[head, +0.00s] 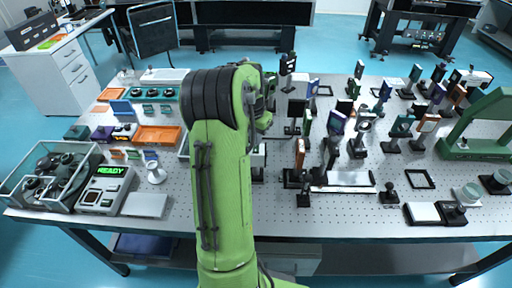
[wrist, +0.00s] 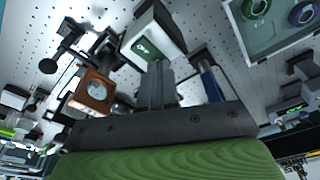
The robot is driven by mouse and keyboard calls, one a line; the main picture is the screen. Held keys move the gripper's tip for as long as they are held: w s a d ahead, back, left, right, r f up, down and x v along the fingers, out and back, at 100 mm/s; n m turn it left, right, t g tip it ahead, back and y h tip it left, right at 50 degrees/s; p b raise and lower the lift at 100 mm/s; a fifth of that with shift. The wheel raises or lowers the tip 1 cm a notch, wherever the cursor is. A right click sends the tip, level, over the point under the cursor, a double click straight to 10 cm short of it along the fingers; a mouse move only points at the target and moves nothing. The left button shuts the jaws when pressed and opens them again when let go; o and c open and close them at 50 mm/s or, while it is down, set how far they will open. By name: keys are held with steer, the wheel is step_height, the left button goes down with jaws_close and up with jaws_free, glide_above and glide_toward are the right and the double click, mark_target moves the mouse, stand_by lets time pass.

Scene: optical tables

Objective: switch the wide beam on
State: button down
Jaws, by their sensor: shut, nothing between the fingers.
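My gripper's fingers (wrist: 158,85) are shut and empty in the wrist view.
A console (head: 103,190) showing READY stands at the left of the perforated table (head: 330,222), beside a clear bin (head: 28,190). An orange-framed optic (wrist: 95,92) stands close left of my fingers in the wrist view. Many post-mounted optics crowd the table's right half.

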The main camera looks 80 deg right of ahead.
step_height(320, 180, up, 7)
steer(key=p, duration=0.6)
stand_by(0.6)
